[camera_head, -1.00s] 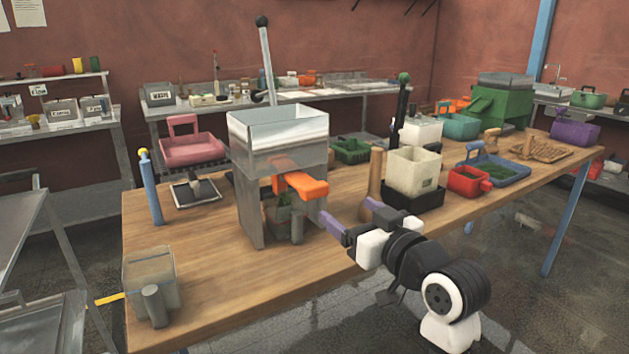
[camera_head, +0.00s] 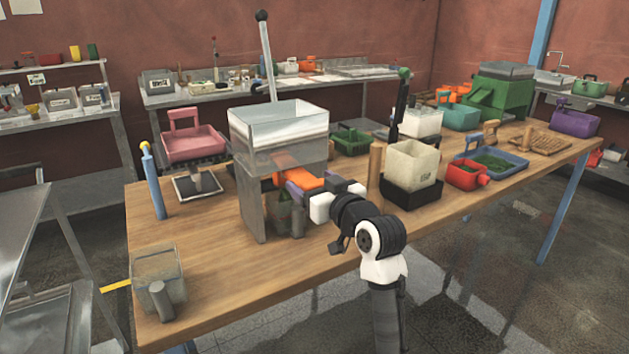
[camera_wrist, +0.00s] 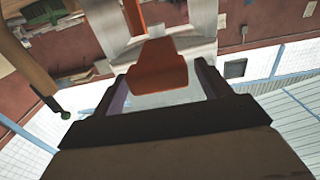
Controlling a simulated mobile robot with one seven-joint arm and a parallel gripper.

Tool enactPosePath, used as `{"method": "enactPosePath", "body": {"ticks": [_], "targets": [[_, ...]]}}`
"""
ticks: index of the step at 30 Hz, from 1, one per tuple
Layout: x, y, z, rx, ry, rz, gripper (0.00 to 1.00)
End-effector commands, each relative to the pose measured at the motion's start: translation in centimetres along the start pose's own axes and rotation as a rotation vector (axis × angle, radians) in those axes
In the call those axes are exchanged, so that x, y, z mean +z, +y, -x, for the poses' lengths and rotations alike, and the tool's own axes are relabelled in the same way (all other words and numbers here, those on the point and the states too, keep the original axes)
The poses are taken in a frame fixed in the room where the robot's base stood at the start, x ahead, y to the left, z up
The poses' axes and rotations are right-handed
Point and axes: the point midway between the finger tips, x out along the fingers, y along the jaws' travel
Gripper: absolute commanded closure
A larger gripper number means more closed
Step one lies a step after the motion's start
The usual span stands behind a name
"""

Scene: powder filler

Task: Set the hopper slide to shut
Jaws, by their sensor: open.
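The hopper (camera_head: 278,135) is a pale, clear-walled bin on a grey stand (camera_head: 250,205) on the wooden table. Its orange slide (camera_head: 296,160) sticks out from under the bin toward my arm. In the wrist view the slide's orange tab (camera_wrist: 158,66) is between the two purple fingers. My gripper (camera_head: 306,179) is at the slide's outer end, with the jaws open around the tab. In the wrist view my gripper (camera_wrist: 162,72) shows gaps beside the tab near the fingertips. Part of the slide is hidden under the bin and by my fingers in the head view.
A wooden post (camera_head: 376,172) and a cream container (camera_head: 411,168) in a black tray stand right of my gripper. A clear jar (camera_head: 158,275) is at the table's near left corner. The front table area is clear.

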Motion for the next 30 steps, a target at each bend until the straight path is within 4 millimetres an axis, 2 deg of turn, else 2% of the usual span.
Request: {"method": "enactPosePath", "body": {"ticks": [7, 21, 25, 30], "targets": [[0.0, 0.0, -0.1, 0.0, 0.0, 0.0, 0.24], [0.0, 0.0, 0.0, 0.0, -0.001, 0.0, 0.85], [0.0, 0.0, -0.6, -0.001, -0.001, 0.0, 0.87], [0.0, -0.1, -3.4, -0.003, -0.002, -0.001, 0.87]]}}
